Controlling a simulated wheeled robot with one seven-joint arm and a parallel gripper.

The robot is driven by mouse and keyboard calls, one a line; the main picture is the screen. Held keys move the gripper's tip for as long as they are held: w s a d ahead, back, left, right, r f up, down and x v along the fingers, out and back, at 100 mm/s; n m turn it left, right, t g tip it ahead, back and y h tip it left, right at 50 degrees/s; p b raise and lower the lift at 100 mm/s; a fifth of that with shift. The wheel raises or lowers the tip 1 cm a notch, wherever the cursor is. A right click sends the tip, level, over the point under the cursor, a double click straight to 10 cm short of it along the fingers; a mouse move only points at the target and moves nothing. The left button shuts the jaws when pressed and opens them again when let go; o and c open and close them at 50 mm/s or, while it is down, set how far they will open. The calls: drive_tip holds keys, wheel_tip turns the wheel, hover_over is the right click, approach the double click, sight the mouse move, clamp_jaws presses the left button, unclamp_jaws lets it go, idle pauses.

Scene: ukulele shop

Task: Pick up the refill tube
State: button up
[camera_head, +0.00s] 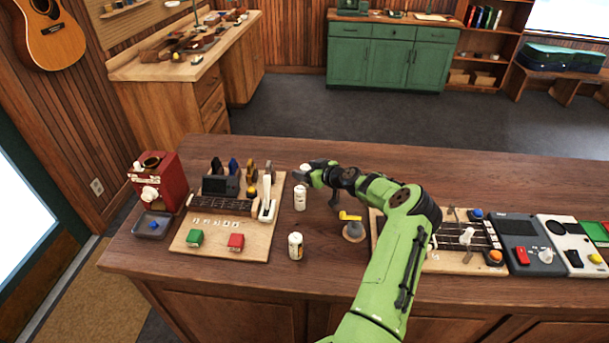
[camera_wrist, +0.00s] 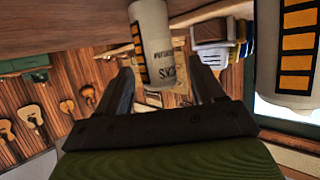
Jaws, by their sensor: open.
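In the wrist view, a white tube with dark lettering (camera_wrist: 152,40) shows between and beyond the open jaws (camera_wrist: 165,70). Another tube with orange squares (camera_wrist: 298,45) is at the right, outside the jaws. I cannot tell which is the refill tube. My gripper holds nothing that I can see.
A wooden board (camera_head: 255,248) with a fretboard and red and green blocks lies left of the tubes. A red machine (camera_head: 158,182) stands further left. A yellow-handled item (camera_head: 353,229) is right of the tubes. Pedals (camera_head: 530,245) line the right.

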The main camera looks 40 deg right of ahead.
drive_tip(key=shift+w+f, duration=0.3)
drive_tip(key=shift+w, duration=0.3)
drive_tip(key=shift+s+d, duration=0.1)
drive_tip(key=shift+s, duration=0.05)
drive_tip(key=shift+c, duration=0.7)
drive_tip(key=c, duration=0.9)
